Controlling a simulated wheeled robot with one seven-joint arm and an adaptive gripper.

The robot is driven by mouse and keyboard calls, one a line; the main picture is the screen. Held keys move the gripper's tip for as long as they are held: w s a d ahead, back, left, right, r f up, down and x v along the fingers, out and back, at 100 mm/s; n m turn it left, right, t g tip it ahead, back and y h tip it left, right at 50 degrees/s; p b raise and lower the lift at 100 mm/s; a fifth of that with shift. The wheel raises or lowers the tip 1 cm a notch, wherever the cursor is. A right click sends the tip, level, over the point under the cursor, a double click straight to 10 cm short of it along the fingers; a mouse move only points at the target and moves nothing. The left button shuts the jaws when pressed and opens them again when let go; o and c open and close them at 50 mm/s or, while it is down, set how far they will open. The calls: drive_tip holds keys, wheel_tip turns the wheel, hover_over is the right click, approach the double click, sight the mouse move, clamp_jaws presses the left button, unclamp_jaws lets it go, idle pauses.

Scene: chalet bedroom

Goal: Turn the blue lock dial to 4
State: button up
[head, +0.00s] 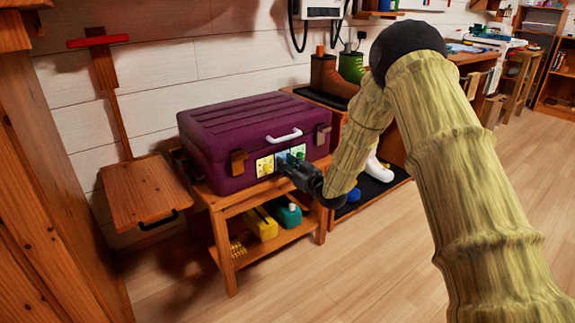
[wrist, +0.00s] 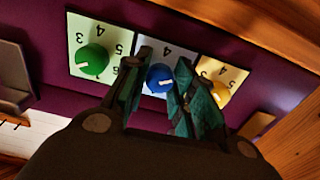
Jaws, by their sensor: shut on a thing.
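The purple suitcase (head: 215,125) has three dials on its front, yellow, blue and green. The blue lock dial (wrist: 159,78) is the middle one, on a pale numbered plate. My gripper (wrist: 161,72) has its two fingers on either side of the blue dial and is shut on it. The dial's white pointer mark shows between the fingers. An upside-down 4 shows above the dial in the wrist view; the fingers hide much of the plate. In the head view my gripper (head: 287,164) is at the suitcase front and mostly covers the blue dial.
The green dial (wrist: 92,60) and the yellow dial (wrist: 220,92) sit close on either side. The suitcase stands on a wooden bench (head: 232,200) with things on its lower shelf. A shoe rack (head: 378,190) with boots is to the right. Floor on the right is clear.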

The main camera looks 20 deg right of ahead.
drive_tip(key=n+p, duration=0.5)
drive_tip(key=n, duration=0.6)
idle(0.3)
drive_tip(key=shift+n, duration=0.4)
drive_tip(key=o, duration=1)
drive_tip(key=shift+o, duration=0.2)
drive_tip(key=shift+s+d, duration=0.1)
drive_tip(key=v, duration=1.1)
drive_tip(key=shift+s+d, duration=0.15)
drive_tip(key=shift+s, duration=0.2)
